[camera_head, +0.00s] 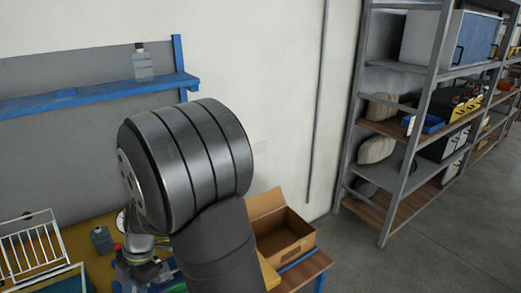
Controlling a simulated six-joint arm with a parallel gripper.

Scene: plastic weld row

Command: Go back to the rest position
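The large dark grey cylindrical joint of my arm fills the middle of the view, with an arm link running down from it. Below its left side, close to the yellow workbench (85,238), a small metallic and dark part shows that looks like my gripper (135,272). It is small and partly hidden by my arm. I cannot make out its fingertips or whether it holds anything.
A white wire rack (32,245) and a grey bottle (102,239) stand on the bench. An open cardboard box (280,240) is right of my arm. A blue wall shelf (90,95) holds a clear bottle (143,62). Metal shelving (420,105) stands at right; floor before it is clear.

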